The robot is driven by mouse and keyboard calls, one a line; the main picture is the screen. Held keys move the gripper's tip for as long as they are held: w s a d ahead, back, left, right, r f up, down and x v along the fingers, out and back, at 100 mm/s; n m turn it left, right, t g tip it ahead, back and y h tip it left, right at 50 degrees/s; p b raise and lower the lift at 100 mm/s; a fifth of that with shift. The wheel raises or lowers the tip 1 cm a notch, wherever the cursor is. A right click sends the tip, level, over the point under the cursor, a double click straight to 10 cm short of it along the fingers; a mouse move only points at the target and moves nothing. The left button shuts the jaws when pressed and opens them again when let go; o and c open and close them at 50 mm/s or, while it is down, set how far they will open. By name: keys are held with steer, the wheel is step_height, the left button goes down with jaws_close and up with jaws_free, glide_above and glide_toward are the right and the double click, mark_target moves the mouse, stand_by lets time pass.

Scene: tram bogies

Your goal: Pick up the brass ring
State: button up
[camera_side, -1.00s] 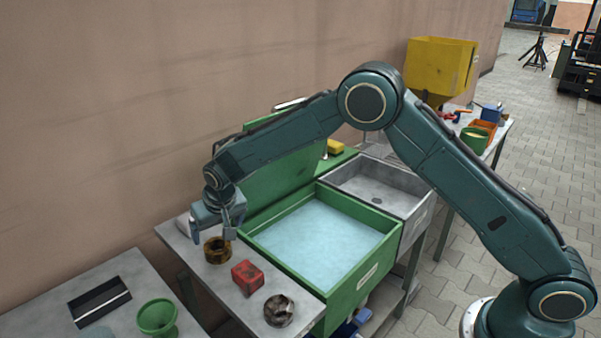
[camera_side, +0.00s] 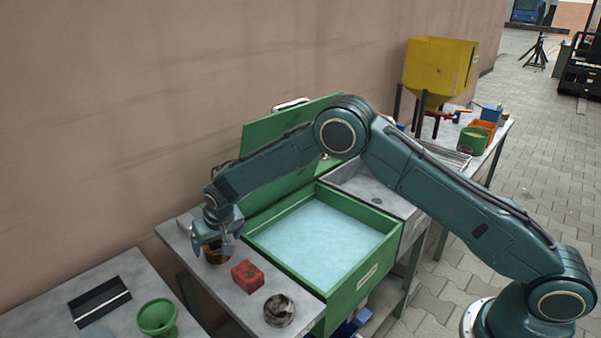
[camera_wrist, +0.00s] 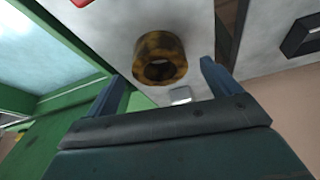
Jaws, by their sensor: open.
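The brass ring (camera_side: 215,256) is a short, dark-stained brass cylinder with a hole. It sits on the grey metal table left of the green basin. In the side view my gripper (camera_side: 215,249) hangs just above it and partly hides it. In the wrist view the whole ring (camera_wrist: 160,58) shows, lying ahead of and between the two blue fingers of my gripper (camera_wrist: 165,78). The fingers are apart and nothing is between them. Whether a finger touches the ring cannot be told.
A red block (camera_side: 247,276) and a dark round metal part (camera_side: 279,310) stand nearby on the same table. The green basin (camera_side: 372,283) with pale blue liquid is to the right, its raised lid behind. A green funnel (camera_side: 157,317) stands on the left table.

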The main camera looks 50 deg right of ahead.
mark_target(218, 246)
steer(key=shift+x, duration=0.9)
steer(key=c, duration=1.2)
steer(key=shift+o, duration=0.2)
steer(key=shift+r, duration=0.1)
step_height(218, 246, up, 20)
